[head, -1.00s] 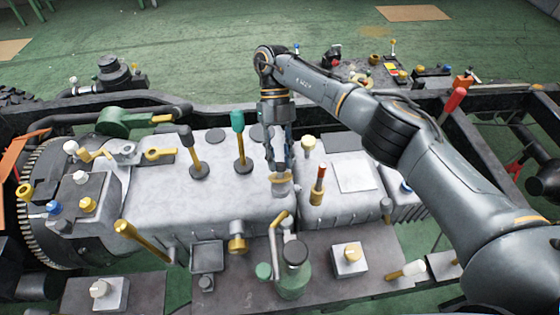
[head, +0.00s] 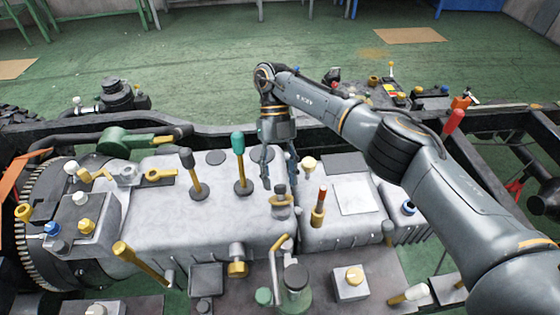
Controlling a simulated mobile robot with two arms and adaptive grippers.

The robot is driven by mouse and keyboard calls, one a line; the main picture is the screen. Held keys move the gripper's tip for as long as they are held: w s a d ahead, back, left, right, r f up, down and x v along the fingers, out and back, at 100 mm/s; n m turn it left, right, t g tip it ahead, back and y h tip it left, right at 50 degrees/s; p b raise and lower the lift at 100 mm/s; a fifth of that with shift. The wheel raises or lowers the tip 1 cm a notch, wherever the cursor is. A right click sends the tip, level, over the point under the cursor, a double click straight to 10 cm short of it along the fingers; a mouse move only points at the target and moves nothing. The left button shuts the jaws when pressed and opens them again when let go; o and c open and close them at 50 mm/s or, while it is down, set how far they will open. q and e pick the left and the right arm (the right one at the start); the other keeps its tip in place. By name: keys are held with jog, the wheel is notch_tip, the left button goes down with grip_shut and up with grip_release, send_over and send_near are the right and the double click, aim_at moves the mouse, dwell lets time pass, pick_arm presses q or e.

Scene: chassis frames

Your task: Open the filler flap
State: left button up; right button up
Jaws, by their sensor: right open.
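My right gripper (head: 279,172) hangs fingers-down over the grey engine housing (head: 225,215), with its two fingers spread and nothing seen between them. Just below the fingertips stands a small filler-like fitting (head: 281,203) with a dark rounded top and a brass-coloured band. The fingertips look just above and behind it; I cannot tell whether they touch. I cannot tell for sure that this fitting carries the filler flap, nor whether a flap there is open. A dark square lid-like part (head: 207,279) sits nearer the front. My left gripper is not in view.
A teal-topped lever (head: 239,158) and a dark-topped lever (head: 190,170) stand left of the gripper. A red-tipped lever (head: 320,205) and a pale knob (head: 309,164) stand close on its right. A green bottle-like part (head: 294,288) is in front.

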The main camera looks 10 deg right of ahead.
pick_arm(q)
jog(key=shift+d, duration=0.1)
pick_arm(e)
notch_tip(320, 180, up, 8)
jog(key=shift+r, duration=0.2)
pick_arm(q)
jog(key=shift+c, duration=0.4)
